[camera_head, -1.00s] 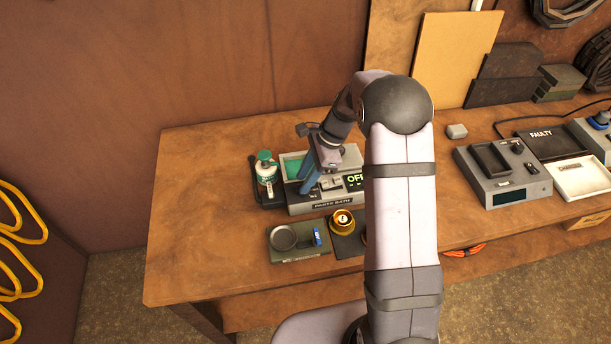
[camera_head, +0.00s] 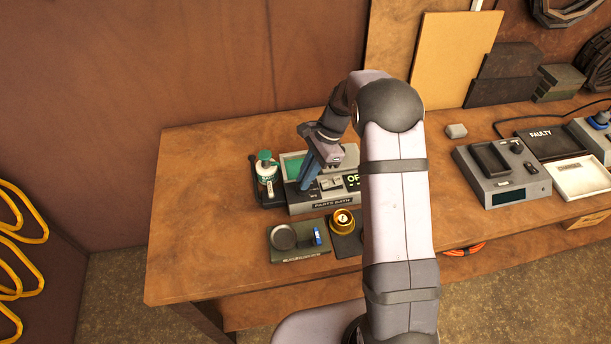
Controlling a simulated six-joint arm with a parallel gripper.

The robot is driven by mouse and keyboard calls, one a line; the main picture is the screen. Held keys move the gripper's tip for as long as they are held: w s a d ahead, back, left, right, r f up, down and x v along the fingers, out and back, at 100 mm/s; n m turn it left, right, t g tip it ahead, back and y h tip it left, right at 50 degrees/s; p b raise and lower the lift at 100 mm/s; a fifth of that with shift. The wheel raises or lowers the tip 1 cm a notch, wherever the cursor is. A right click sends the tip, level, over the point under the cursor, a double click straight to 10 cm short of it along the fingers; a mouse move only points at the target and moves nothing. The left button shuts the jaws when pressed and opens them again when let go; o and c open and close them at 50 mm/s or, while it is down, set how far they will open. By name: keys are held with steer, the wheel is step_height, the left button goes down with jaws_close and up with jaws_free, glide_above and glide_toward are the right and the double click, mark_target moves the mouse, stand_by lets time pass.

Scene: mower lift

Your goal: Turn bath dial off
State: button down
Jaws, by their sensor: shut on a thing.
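The parts bath (camera_head: 320,206) is a grey box with a green-filled basin (camera_head: 293,168) at its left and a "PARTS BATH" label on its front. Its display (camera_head: 352,180) shows bright green letters beginning "OF"; my arm covers the right end. My gripper (camera_head: 305,187) points down at the bath's control panel, its blue fingers shut at the left part of the panel. They are closed on the bath dial, which the fingers hide, so its pointer cannot be read.
A green-capped bottle (camera_head: 266,172) stands in a dark holder left of the bath. In front are a dark green tray (camera_head: 290,257) with a round dish and a blue item, and a gold round part (camera_head: 342,221). Grey equipment (camera_head: 500,180) stands right. The bench's left end is clear.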

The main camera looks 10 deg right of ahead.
steer(key=n, duration=0.2)
steer(key=n+g, duration=0.1)
steer(key=n, duration=0.1)
steer(key=shift+w+a+n+g, duration=0.1)
steer(key=shift+w+n+g, duration=0.1)
steer(key=shift+n+g, duration=0.1)
steer(key=n+g+h, duration=0.1)
steer(key=n, duration=0.2)
steer(key=shift+w+n+h, duration=0.1)
steer(key=shift+n+h, duration=0.2)
steer(key=n, duration=0.1)
steer(key=n+h, duration=0.1)
steer(key=n, duration=0.1)
steer(key=shift+a+r+n+g, duration=0.1)
steer(key=shift+a+n+g, duration=0.1)
steer(key=shift+n+g, duration=0.1)
steer(key=shift+n+h, duration=0.8)
steer(key=shift+n, duration=1)
steer(key=c, duration=1.8)
jaws_free()
